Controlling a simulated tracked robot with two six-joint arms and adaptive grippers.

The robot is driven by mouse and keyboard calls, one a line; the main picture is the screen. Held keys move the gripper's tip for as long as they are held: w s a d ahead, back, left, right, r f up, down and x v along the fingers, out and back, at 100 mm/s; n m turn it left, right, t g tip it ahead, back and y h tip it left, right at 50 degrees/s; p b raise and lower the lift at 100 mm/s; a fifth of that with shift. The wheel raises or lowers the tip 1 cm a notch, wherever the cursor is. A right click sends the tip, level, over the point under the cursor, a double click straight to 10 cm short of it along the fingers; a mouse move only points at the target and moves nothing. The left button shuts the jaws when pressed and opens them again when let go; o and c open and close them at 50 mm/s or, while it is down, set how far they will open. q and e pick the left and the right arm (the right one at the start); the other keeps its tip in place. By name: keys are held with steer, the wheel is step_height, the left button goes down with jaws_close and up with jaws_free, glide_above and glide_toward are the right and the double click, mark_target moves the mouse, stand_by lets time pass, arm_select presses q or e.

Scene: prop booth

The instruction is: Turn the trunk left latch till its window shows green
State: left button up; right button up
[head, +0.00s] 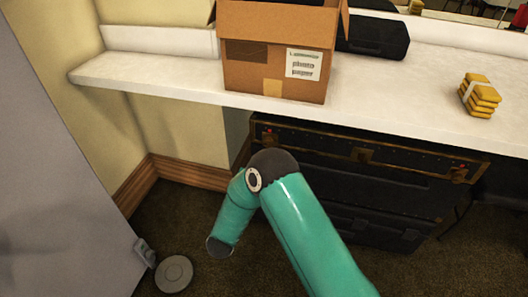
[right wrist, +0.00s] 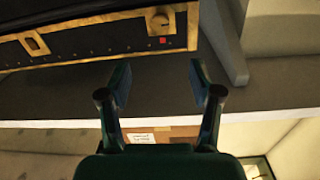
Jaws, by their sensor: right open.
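The dark trunk (head: 350,190) with brass edging stands under the counter; its front also shows at the top of the right wrist view (right wrist: 90,45), which looks upside down. In the head view a small red spot marks this latch's corner, partly behind my arm. My right gripper (right wrist: 160,82) is open and empty, its fingers pointing toward the latch but apart from it. My left gripper is not in view.
The white counter (head: 170,75) overhangs the trunk. On it are an open cardboard box (head: 255,60), a black case (head: 375,35) and a yellow bundle (head: 480,97). A grey panel (head: 60,170) stands at left, and a round grey disc (head: 174,273) is on the carpet.

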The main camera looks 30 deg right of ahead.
mark_target(268, 144)
steer(key=b+x, duration=0.2)
steer(key=x, duration=1.3)
steer(key=shift+w+d+b, duration=0.15)
steer(key=shift+w+b, duration=0.05)
steer(key=shift+b, duration=0.1)
